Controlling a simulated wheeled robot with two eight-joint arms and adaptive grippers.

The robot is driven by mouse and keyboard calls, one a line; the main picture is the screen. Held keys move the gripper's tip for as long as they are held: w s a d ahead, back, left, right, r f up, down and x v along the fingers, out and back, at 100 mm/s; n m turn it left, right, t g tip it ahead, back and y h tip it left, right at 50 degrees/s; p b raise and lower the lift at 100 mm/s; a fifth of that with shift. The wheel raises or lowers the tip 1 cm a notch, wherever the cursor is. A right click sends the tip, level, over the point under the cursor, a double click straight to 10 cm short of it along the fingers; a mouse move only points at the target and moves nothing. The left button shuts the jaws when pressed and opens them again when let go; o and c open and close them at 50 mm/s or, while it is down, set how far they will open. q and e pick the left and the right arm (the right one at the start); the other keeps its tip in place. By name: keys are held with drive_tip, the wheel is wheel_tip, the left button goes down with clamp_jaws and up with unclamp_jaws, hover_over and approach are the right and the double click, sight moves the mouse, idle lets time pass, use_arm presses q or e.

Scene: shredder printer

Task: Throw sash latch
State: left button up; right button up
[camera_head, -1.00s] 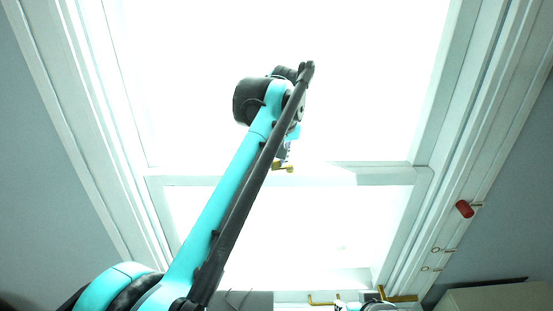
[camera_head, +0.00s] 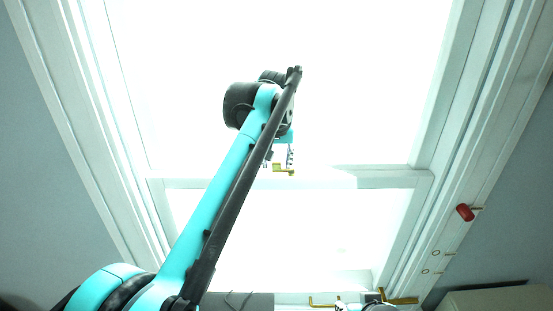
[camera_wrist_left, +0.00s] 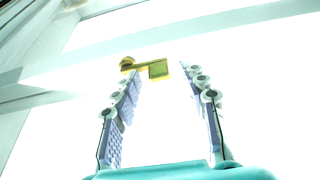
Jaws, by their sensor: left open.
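The brass sash latch (camera_head: 284,170) sits on the white meeting rail of the window, near the middle. It also shows in the left wrist view (camera_wrist_left: 150,67), with a round knob at its left end and a flat block at its right. My left gripper (camera_head: 280,157) is just above the latch, partly hidden by its own arm. In the left wrist view my left gripper (camera_wrist_left: 163,80) is open and empty. The latch lies just beyond the fingertips, mostly between them; its knob end is by the left fingertip. I cannot tell whether they touch.
Brass fittings (camera_head: 322,304) show at the bottom of the window. Small white and dark parts beside them may be my right gripper. A red cylinder (camera_head: 465,212) sticks out on a peg at the right frame, above two small brass rings. A beige box (camera_head: 495,299) is at bottom right.

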use_arm(q)
drive_tip(key=v, duration=1.2)
drive_tip(key=s+a+f+t+b, duration=0.1)
drive_tip(key=s+a+f+b, duration=0.5)
drive_tip(key=f+b, duration=0.6)
drive_tip(key=s+a+f+b, duration=0.6)
drive_tip(key=s+f+b, duration=0.4)
drive_tip(key=f, duration=2.4)
drive_tip(key=s+a+f+t+b, duration=0.1)
drive_tip(key=s+a+f+b, duration=0.5)
drive_tip(key=f+b, duration=0.9)
wheel_tip(320, 180, down, 9)
drive_tip(key=s, duration=0.2)
drive_tip(key=shift+s+t+b, duration=0.3)
drive_tip(key=shift+s, duration=0.1)
